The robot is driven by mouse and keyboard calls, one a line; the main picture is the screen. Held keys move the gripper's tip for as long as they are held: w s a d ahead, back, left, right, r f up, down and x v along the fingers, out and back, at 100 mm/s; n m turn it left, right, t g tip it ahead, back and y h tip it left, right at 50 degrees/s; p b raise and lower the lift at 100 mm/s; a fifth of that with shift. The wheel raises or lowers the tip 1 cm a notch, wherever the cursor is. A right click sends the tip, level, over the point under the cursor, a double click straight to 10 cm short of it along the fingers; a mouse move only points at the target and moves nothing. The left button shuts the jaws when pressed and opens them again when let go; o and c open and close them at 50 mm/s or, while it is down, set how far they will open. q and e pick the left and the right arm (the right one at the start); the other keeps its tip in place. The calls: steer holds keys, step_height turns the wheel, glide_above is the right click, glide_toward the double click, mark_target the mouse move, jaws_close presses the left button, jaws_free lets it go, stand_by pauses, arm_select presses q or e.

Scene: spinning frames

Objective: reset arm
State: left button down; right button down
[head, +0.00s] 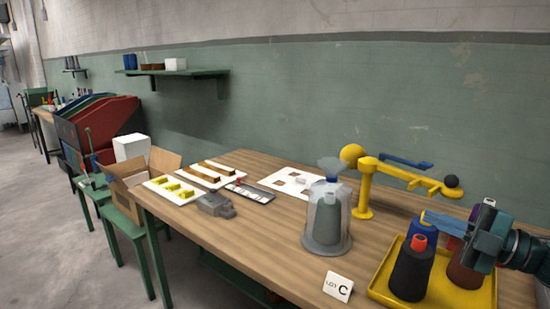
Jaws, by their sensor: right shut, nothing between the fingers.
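My right gripper (432,219) reaches in from the right edge, above the yellow tray (376,287). Its fingers look shut and empty, pointing left over the spools. A yellow post with a jointed yellow arm (405,175) stands on the table just behind the tray. It has a round yellow knob at its left end, a blue lever along its top and a black ball (452,181) at its right end. The gripper is in front of and below this arm, and appears apart from it. My left gripper is not in view.
A clear cover over a grey cone (326,222) stands left. A LOT C card (338,286) is at the front edge. The wooden table's (265,240) middle is mostly clear.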

steer(key=s+a+f+m+t+h+p, duration=0.2)
steer(key=s+a+f+m+h, duration=0.1)
steer(key=a+f+m, duration=0.5)
steer(key=s+a+f+m+t+h+p, duration=0.1)
steer(key=s+a+f+m+t+h, duration=0.3)
steer(key=f, duration=0.7)
arm_select(q)
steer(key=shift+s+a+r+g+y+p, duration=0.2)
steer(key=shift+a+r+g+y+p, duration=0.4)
steer(key=shift+p, duration=0.5)
arm_select(e)
steer(key=s+a+f+m+g+h, duration=0.2)
steer(key=s+f+m+g, duration=0.1)
steer(key=s+f+m, duration=0.2)
steer(key=s+a+f+m+g+h, duration=0.2)
steer(key=s+f+m+g+h, duration=0.1)
steer(key=s, duration=0.7)
step_height(320, 180, down, 3)
steer(key=shift+f+m+g, duration=0.2)
steer(key=shift+m+g, duration=0.3)
steer(key=shift+m, duration=0.6)
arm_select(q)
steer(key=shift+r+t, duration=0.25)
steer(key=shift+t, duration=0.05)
